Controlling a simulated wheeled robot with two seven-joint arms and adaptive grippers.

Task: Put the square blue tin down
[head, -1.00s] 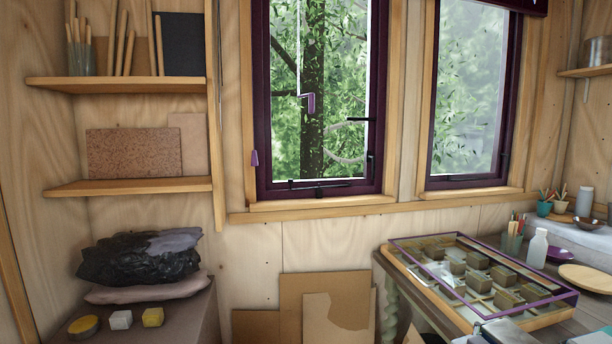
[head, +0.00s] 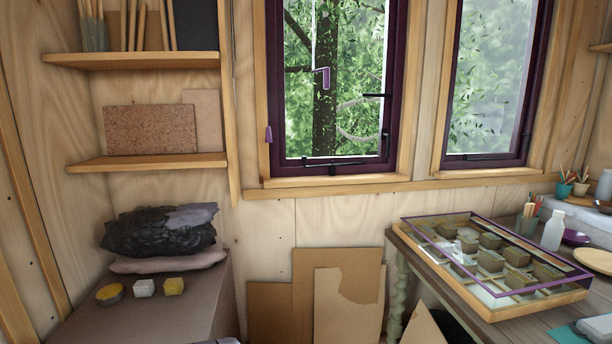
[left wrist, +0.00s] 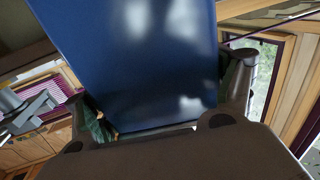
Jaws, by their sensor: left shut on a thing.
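The square blue tin (left wrist: 140,45) fills the upper middle of the left wrist view, tilted and close to the camera. My left gripper (left wrist: 162,95) is shut on it, with one finger at each side of the tin. Its far end is cut off by the frame's top edge. Neither the tin nor either gripper shows in the head view. My right gripper is not seen in any view.
A brown-topped surface (head: 165,310) at lower left holds a black bag (head: 160,235) and three small pots or blocks; its front is bare. A purple-framed glass case (head: 565,308) with several small boxes lies on the right bench. Boards (head: 350,315) lean between them.

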